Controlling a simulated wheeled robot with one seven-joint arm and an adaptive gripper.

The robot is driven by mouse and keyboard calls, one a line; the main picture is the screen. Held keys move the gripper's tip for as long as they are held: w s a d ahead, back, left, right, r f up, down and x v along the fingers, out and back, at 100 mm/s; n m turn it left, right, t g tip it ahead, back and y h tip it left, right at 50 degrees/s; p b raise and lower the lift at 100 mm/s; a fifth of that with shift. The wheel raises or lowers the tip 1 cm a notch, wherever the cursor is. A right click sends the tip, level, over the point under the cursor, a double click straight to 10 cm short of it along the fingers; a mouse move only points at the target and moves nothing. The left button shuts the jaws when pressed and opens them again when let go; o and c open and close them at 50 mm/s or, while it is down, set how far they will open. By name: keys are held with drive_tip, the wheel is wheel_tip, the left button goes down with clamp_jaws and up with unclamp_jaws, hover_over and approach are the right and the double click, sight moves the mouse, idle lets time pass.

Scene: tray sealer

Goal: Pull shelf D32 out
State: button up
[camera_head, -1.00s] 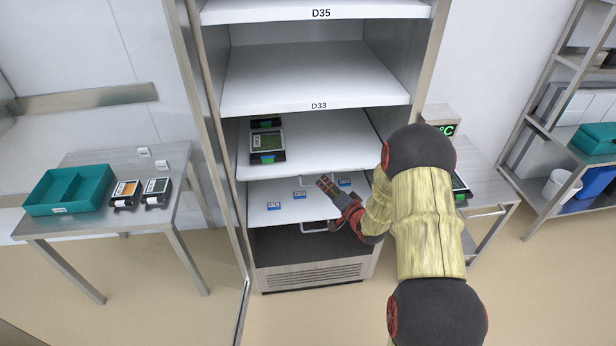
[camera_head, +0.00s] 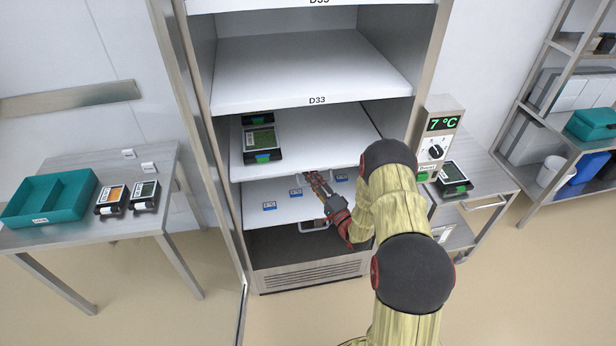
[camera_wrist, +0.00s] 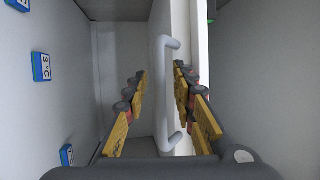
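The white shelf (camera_head: 325,140) below the one labelled D33 carries two dark trays; its own label does not show, so I cannot confirm it is D32. It stands slightly out of the cabinet. In the wrist view its front edge (camera_wrist: 200,40) runs upright, with a grey bar handle (camera_wrist: 172,90) on it. My gripper (camera_head: 316,180) is at this front edge. In the wrist view my gripper (camera_wrist: 160,95) is open, one finger on each side of the handle, with a gap on the left. The head view hides the handle behind the fingers.
A lower shelf (camera_head: 285,205) with blue temperature tags and its own handle (camera_head: 312,227) lies just beneath. A table (camera_head: 90,225) with a teal bin stands left. The floor in front is open.

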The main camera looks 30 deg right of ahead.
drive_tip(key=shift+x, duration=1.05)
drive_tip(key=shift+c, duration=1.2)
drive_tip(key=c, duration=0.4)
drive_tip(key=shift+f, duration=0.1)
clamp_jaws()
